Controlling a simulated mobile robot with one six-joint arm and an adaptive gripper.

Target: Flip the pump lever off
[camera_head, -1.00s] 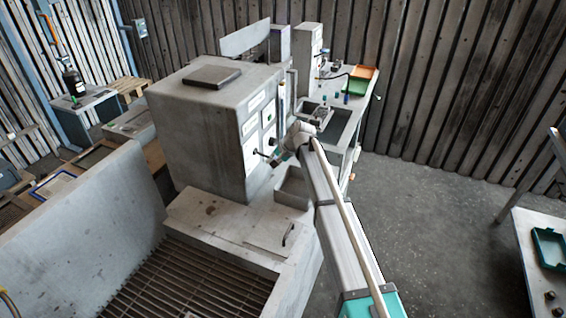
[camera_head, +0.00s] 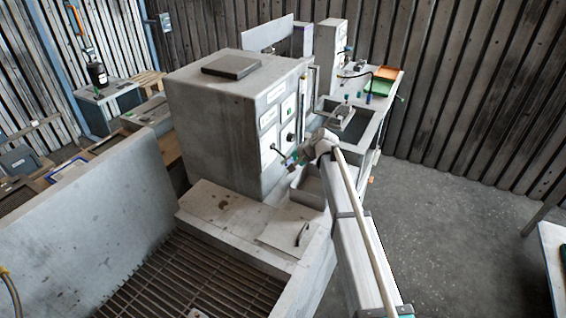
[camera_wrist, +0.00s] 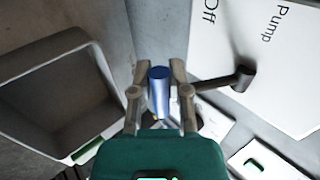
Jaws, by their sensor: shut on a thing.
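The pump lever shows in the wrist view as a dark arm (camera_wrist: 222,82) running from its pivot on a white panel to a blue cylindrical grip (camera_wrist: 158,92). My gripper (camera_wrist: 160,78) has its two fingers on either side of the blue grip and is shut on it. The panel (camera_wrist: 265,50) carries the words "Pump" and "Off", with "Off" above the lever in the picture. In the head view my gripper (camera_head: 290,162) is at the lever (camera_head: 278,152) on the cabinet front; its fingers are too small to make out there.
A grey open bin (camera_wrist: 50,95) is close to the left of my gripper in the wrist view. More switches (camera_head: 288,110) sit on the panel. Open floor (camera_head: 450,230) lies to the right.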

